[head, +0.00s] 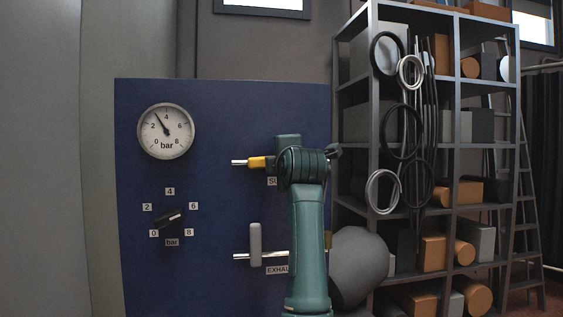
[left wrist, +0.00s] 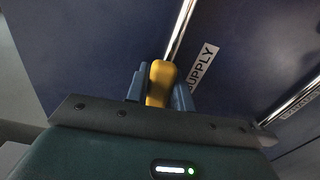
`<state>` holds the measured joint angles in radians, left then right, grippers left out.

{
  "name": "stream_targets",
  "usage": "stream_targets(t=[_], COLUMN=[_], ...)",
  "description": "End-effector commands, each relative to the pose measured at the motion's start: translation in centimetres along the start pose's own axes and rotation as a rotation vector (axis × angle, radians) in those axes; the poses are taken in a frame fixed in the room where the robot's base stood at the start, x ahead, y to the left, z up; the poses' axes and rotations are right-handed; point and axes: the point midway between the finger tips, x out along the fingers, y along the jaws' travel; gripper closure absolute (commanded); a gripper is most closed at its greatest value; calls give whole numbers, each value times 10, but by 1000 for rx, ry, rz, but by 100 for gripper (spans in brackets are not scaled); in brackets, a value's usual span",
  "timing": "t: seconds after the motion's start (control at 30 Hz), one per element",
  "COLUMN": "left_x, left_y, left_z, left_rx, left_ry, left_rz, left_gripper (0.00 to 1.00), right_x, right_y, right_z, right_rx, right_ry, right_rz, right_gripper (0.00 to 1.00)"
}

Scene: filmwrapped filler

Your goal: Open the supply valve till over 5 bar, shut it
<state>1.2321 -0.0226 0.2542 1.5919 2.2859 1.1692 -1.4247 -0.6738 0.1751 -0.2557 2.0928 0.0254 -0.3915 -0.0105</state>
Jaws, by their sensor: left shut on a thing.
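The supply valve's yellow handle (head: 258,162) lies roughly level, in line with its pipe, on a blue panel (head: 220,115). My left gripper (head: 274,163) and arm hide the rest of the valve. In the left wrist view, the two blue-grey fingers are shut on the yellow handle (left wrist: 161,80), one on each side, beside the SUPPLY label (left wrist: 202,66). The round bar gauge (head: 166,131) has its needle between 2 and 4, near 3. My right gripper is in neither view.
A black knob (head: 171,216) with a 0 to 8 bar scale sits below the gauge. The exhaust valve's grey handle (head: 255,244) stands upright across its pipe. A shelf rack (head: 375,100) with hanging hoses stands right of the panel.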

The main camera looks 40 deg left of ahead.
Motion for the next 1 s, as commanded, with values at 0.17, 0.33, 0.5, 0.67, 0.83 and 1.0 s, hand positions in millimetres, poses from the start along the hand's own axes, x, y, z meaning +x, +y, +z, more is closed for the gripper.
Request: stream_targets(t=[0.17,0.33,0.5,0.67,0.83,1.0], left_x=[0,0,0,-12,-45,-84], left_y=[0,0,0,-1,-3,-3], left_z=[0,0,0,1,1,1], left_rx=[-1,-1,-2,-3,-5,-5], left_ry=[-1,0,0,-2,-4,-4], left_rz=[-1,0,0,1,3,2], left_gripper=[64,55,55,55,55,55], right_x=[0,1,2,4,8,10], right_y=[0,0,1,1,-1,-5], right_z=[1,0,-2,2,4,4], right_rx=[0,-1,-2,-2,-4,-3], right_ry=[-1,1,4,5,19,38], right_rz=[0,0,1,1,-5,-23], right_gripper=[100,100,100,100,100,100])
